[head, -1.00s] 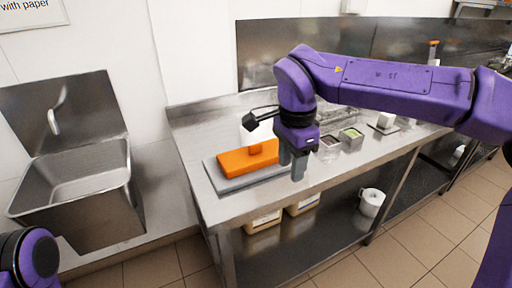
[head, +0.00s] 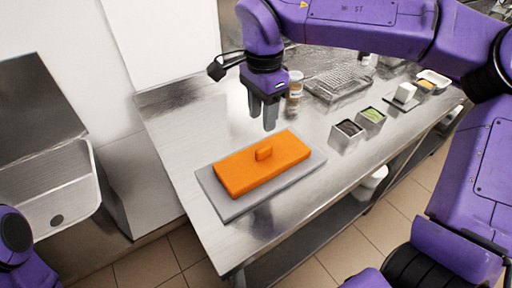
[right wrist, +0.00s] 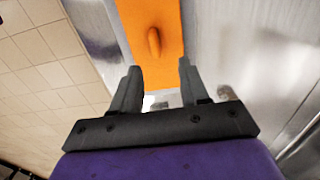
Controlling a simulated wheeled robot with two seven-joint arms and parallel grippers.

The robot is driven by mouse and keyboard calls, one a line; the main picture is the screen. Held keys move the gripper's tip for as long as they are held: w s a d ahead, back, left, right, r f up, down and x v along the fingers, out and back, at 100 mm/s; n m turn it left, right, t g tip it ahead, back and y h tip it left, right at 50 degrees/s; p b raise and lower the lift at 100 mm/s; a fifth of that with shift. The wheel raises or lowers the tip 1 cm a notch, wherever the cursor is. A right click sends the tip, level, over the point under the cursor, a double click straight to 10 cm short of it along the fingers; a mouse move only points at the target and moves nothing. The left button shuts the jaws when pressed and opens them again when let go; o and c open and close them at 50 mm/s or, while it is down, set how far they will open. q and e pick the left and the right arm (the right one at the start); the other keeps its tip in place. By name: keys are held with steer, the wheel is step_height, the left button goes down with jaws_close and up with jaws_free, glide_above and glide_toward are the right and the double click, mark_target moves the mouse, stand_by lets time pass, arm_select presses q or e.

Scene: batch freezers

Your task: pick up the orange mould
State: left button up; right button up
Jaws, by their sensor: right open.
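The orange mould (head: 240,174) is a flat block with a small upright knob (head: 263,153) on top. It lies on a grey slab (head: 224,206) on the steel counter. My right gripper (head: 264,124) points down just behind the mould, above the counter and apart from it. Its jaws are open and empty. In the right wrist view the orange mould (right wrist: 153,62) and its knob lie beyond the two fingertips (right wrist: 158,72). At the left edge of the head view only a part of my left arm shows; its gripper is not visible.
Small square tubs (head: 347,133), one with green contents (head: 372,117), stand right of the mould. A wire rack (head: 337,83) and jars (head: 295,83) are behind. A steel sink (head: 62,200) is at the left. The counter left of the slab is clear.

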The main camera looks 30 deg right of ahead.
mark_target(264, 148)
steer(key=f, duration=0.6)
steer(key=s+f, duration=0.1)
steer(key=f, duration=0.3)
steer(key=shift+d+f, duration=0.1)
steer(key=shift+d, duration=0.05)
jaws_close()
